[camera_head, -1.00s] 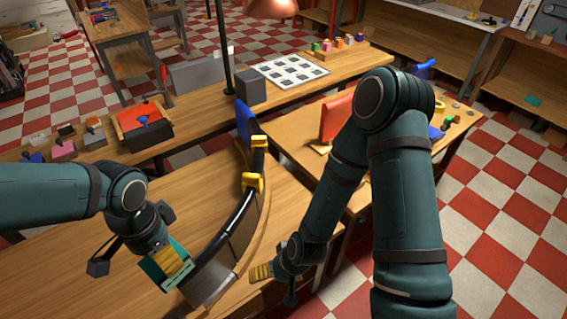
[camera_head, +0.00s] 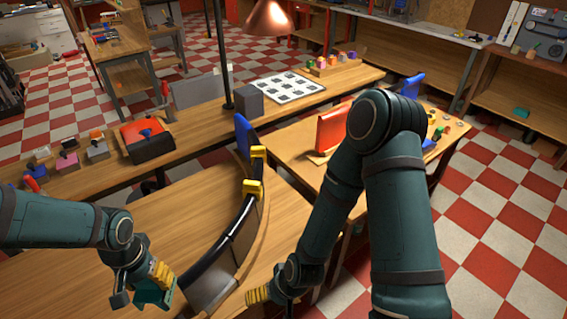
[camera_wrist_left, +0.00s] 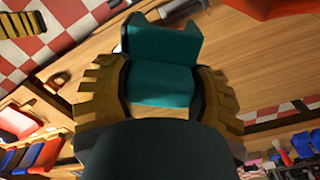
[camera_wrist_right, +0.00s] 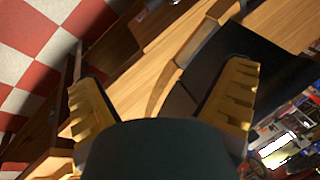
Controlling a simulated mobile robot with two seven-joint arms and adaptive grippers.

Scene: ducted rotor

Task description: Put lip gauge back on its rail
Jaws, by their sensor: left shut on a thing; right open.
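The teal lip gauge (camera_head: 154,293) is an angled, L-like piece in my left gripper (camera_head: 158,276). In the left wrist view the gauge (camera_wrist_left: 160,82) sits between the two ribbed yellow fingers of the shut left gripper (camera_wrist_left: 158,92). A black curved rail (camera_head: 222,242) runs along the curved wall on the bench, with yellow blocks (camera_head: 253,188) at its far part. The held gauge is near the rail's near end; I cannot tell whether they touch. My right gripper (camera_head: 258,296) is open and empty by the wall's outer side; its fingers (camera_wrist_right: 160,98) are spread in the right wrist view.
The bench top (camera_head: 165,220) left of the rail is clear. An orange-red upright piece (camera_head: 333,128) stands on the right table. A lamp pole (camera_head: 222,55) and grey block (camera_head: 248,101) stand on the bench behind. A blue piece (camera_head: 243,135) stands at the wall's far end.

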